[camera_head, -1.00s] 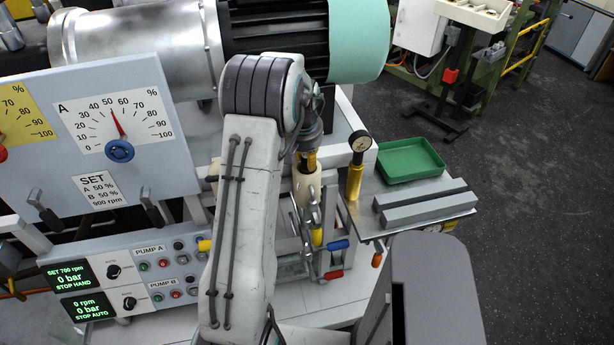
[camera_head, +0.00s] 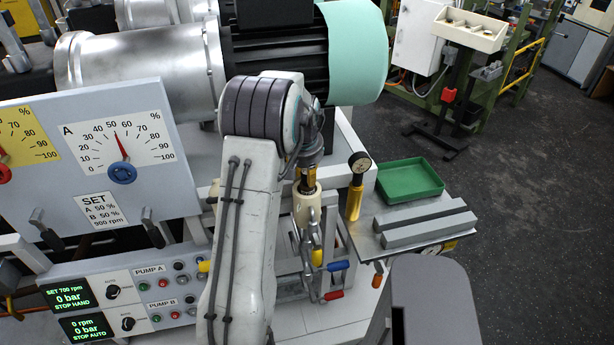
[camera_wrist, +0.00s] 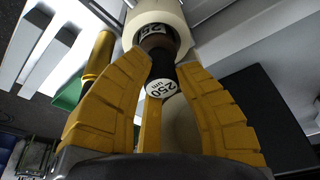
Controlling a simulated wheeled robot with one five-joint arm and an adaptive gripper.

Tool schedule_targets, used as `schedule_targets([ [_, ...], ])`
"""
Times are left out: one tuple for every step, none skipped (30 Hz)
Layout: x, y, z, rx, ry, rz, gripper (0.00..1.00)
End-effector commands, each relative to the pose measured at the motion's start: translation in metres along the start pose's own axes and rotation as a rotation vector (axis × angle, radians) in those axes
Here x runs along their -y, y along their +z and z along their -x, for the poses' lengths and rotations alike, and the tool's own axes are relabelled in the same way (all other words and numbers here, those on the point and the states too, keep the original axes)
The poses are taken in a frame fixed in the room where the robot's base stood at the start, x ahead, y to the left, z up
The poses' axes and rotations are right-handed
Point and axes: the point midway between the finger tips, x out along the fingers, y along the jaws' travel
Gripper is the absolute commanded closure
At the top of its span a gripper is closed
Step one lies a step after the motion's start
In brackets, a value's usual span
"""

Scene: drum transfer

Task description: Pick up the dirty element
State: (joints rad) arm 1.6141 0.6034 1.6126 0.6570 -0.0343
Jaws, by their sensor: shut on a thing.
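My gripper (camera_head: 307,181) points down at the mouth of an upright cream housing (camera_head: 306,207) beside the machine. In the wrist view my yellow fingers (camera_wrist: 165,75) are closed around a dark, brownish element (camera_wrist: 157,42). The element lies in line with the cream housing's rim, which also shows in the wrist view (camera_wrist: 165,10). Whether its far end is still inside the housing I cannot tell. In the head view the fingers and my arm hide the element.
Valves with blue and red handles (camera_head: 336,280) sit just below. The control panel (camera_head: 120,300) is at left.

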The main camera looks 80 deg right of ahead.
Motion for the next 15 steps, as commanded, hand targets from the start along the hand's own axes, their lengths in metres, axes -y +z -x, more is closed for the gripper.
schedule_targets([
  [0.000, -0.005, 0.011, -0.008, 0.000, 0.000, 1.00],
  [0.000, -0.006, 0.014, -0.008, 0.000, 0.000, 1.00],
  [0.000, -0.007, 0.018, -0.010, 0.000, 0.000, 1.00],
  [0.000, -0.009, 0.022, -0.010, 0.000, 0.000, 1.00],
  [0.000, -0.010, 0.027, -0.011, 0.000, 0.000, 1.00],
  [0.000, -0.012, 0.033, -0.011, 0.000, 0.000, 1.00],
  [-0.001, -0.013, 0.037, -0.011, 0.000, 0.000, 1.00],
  [-0.001, -0.014, 0.041, -0.012, 0.000, 0.000, 1.00],
  [-0.001, -0.016, 0.048, -0.013, 0.000, 0.000, 1.00],
  [-0.001, -0.017, 0.052, -0.012, 0.000, 0.000, 1.00],
  [-0.001, -0.018, 0.056, -0.013, 0.000, 0.000, 1.00],
  [-0.001, -0.020, 0.063, -0.012, 0.000, 0.000, 1.00],
  [-0.001, -0.021, 0.068, -0.012, 0.000, 0.000, 1.00],
  [-0.001, -0.023, 0.073, -0.012, 0.000, 0.000, 1.00],
  [-0.001, -0.025, 0.079, -0.013, 0.000, 0.000, 1.00],
])
